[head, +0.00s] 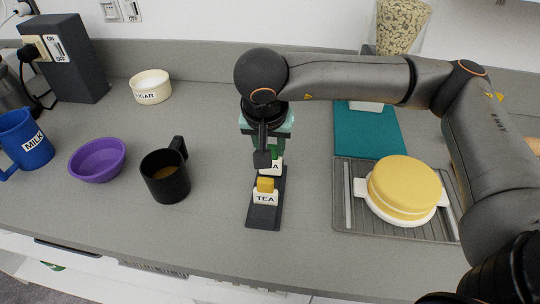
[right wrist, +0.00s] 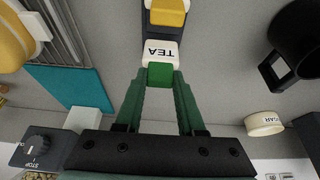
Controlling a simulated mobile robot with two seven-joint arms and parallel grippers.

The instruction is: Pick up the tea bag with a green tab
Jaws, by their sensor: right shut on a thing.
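The tea bag's green tab (right wrist: 160,75) is between the fingertips of my right gripper (right wrist: 160,84) in the right wrist view, with the gripper shut on it. A white TEA label (right wrist: 161,53) is directly by the green tab; part of that label also shows in the head view (head: 276,166). There my right gripper (head: 274,150) reaches down over the back of the dark tea holder (head: 263,218) and hides the green tab. A yellow tab (head: 265,184) with its own white TEA label (head: 265,197) stands in front. My left gripper is not in view.
A black mug (head: 165,181), purple bowl (head: 97,160), blue milk pitcher (head: 24,139) and white sugar bowl (head: 150,86) stand left. Counter beside the holder is clear.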

